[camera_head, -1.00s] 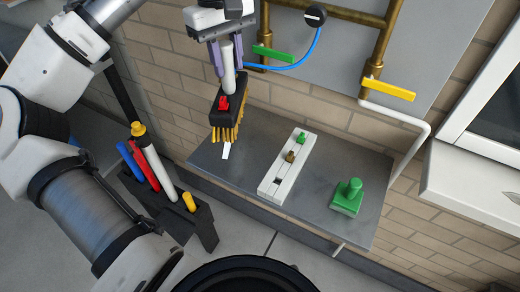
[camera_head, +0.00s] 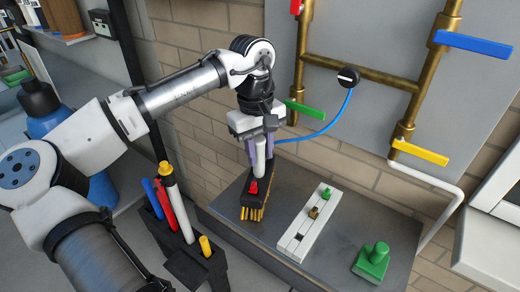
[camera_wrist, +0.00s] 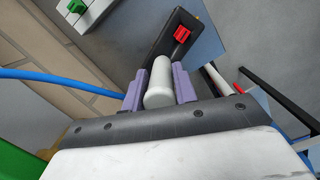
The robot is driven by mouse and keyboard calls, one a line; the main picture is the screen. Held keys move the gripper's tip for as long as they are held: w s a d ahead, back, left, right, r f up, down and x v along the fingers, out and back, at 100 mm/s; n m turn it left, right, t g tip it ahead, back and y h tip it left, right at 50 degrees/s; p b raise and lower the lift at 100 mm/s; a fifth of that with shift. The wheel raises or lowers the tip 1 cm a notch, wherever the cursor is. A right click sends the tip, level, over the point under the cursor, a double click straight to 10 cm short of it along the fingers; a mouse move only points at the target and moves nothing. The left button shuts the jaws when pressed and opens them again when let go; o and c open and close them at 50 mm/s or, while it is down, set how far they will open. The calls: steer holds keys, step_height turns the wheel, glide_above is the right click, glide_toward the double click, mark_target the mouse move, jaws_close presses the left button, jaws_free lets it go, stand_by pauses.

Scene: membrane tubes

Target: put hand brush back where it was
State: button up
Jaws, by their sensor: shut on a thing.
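The hand brush (camera_head: 263,183) has a black head, yellow-orange bristles, a red part on top and a pale handle. My gripper (camera_head: 259,152) is shut on the handle with its purple fingers, above the left part of the grey shelf (camera_head: 345,245). The bristles point down at the shelf top; I cannot tell if they touch it. In the wrist view the handle (camera_wrist: 159,84) sits between the two purple fingers (camera_wrist: 158,88), with the black head (camera_wrist: 166,43) and red part (camera_wrist: 180,34) beyond.
A white block (camera_head: 312,227) with small green and brass parts lies right of the brush. A green stamp-like object (camera_head: 372,261) stands further right. A black rack (camera_head: 185,255) with several coloured tubes is left of the shelf. Brass pipes (camera_head: 390,80) with coloured levers and a blue hose (camera_head: 335,120) are behind.

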stand_by(0.3)
steer(key=o, duration=0.9)
steer(key=shift+f, duration=0.1)
steer(key=shift+o, duration=0.2)
steer(key=r, duration=0.8)
steer(key=w+r, duration=0.1)
steer(key=r, duration=0.3)
steer(key=shift+a+r, duration=0.1)
steer(key=shift+a, duration=0.3)
